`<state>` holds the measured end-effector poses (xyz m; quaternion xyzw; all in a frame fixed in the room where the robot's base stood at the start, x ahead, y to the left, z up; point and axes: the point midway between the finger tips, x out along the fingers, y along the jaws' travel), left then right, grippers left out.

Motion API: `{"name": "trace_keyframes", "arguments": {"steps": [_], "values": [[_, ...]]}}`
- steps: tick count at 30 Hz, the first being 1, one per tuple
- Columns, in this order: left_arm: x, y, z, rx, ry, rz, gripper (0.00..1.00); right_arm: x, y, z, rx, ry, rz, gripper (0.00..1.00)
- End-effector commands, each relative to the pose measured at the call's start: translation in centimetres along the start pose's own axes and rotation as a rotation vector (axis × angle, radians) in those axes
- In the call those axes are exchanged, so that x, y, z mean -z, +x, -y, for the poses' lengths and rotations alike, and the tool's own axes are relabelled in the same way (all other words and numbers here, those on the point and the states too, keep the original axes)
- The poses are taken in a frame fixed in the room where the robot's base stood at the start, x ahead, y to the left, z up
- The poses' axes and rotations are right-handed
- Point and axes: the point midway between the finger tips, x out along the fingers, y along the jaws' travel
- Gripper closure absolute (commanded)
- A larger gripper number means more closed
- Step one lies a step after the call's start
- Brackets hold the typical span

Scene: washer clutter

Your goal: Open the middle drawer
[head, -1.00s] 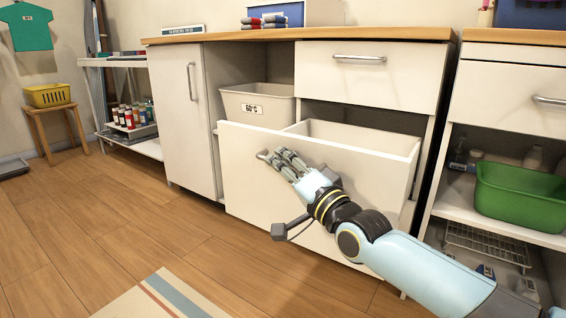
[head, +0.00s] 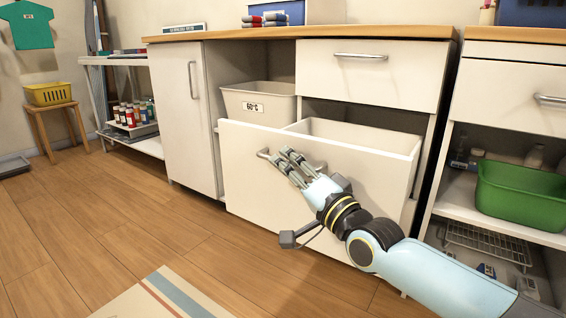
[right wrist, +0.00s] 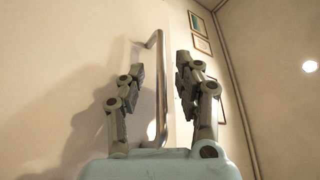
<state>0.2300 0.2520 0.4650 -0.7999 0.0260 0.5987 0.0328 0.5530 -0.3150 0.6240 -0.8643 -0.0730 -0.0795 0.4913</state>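The middle drawer (head: 245,170) is a wide white front below the top drawer, and it stands pulled out, with its open inside (head: 345,135) showing above the front. Its metal bar handle (head: 263,154) is partly hidden behind my right gripper (head: 282,160). In the right wrist view the handle (right wrist: 161,85) runs between the two fingers of my right gripper (right wrist: 158,88). The fingers are apart, with gaps to the bar on both sides. My left gripper is not in view.
A closed top drawer (head: 370,75) is above. A grey bin marked 60°C (head: 258,100) stands behind the drawer front on the left. A closed cupboard door (head: 178,120) is further left. A green basin (head: 520,195) sits on the right shelf.

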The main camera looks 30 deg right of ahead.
Motion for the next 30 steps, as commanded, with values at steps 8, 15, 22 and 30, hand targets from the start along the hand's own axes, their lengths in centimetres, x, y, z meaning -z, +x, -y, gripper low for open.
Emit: {"name": "trace_keyframes", "arguments": {"steps": [8,15,22,30], "values": [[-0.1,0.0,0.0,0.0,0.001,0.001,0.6,-0.1,-6.4,-0.2,-0.005,-0.002,0.004,0.67],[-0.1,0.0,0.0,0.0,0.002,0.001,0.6,-0.1,-9.5,-0.1,-0.003,-0.002,0.002,0.67],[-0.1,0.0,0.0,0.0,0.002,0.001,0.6,0.0,-9.9,0.0,0.0,-0.002,0.0,0.67],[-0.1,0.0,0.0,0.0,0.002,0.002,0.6,0.0,-9.9,0.0,-0.001,-0.002,0.0,0.67]]}}
